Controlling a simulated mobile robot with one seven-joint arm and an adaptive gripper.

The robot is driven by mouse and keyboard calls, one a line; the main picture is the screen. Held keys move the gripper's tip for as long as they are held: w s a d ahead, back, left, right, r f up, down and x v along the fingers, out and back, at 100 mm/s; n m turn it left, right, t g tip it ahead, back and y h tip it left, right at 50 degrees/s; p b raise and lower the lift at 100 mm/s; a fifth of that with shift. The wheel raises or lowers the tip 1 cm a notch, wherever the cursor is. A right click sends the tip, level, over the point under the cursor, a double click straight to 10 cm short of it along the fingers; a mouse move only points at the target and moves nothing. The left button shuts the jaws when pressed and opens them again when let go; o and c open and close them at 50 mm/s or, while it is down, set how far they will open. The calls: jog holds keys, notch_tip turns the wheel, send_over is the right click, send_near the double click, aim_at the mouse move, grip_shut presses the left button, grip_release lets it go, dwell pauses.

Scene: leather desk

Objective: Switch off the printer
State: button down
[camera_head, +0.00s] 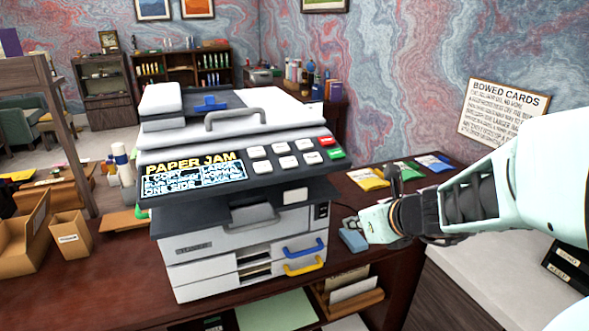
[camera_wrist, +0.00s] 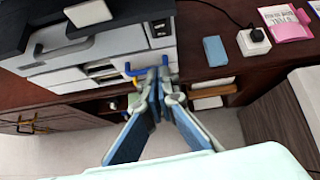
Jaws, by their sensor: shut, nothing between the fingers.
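The printer (camera_head: 245,220) stands on the dark wooden desk, its lit screen (camera_head: 193,178) reading "PAPER JAM". Its sloped panel has several white buttons, a red button (camera_head: 327,141) and a green button (camera_head: 335,154) at the right end. A small black panel with tiny marks (camera_head: 320,211) is on the front's upper right; it also shows in the wrist view (camera_wrist: 160,29). I cannot tell which control is the power switch. My gripper (camera_head: 366,223) is shut and empty, right of the printer. In the wrist view its fingertips (camera_wrist: 158,76) overlap the blue drawer handle (camera_wrist: 135,69); contact is unclear.
A blue block (camera_head: 352,240) lies on the desk right of the printer. Behind it are yellow, green and blue packets (camera_head: 405,171). A white plug box (camera_wrist: 254,42) with a black cable sits near a pink card (camera_wrist: 287,22). Cardboard boxes (camera_head: 68,238) stand on the left.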

jog(key=shift+w+d+r+m, duration=0.2)
jog(key=shift+d+r+m, duration=0.05)
jog(key=shift+r+m, duration=0.15)
jog(key=shift+f, duration=0.1)
jog(key=b, duration=0.5)
send_near(323, 211)
jog(key=x, duration=0.5)
jog(key=shift+s+f, duration=0.25)
jog(key=shift+f, duration=0.15)
jog(key=shift+w+a, duration=0.1)
jog(key=shift+w, duration=0.45)
jog(key=shift+p, duration=0.35)
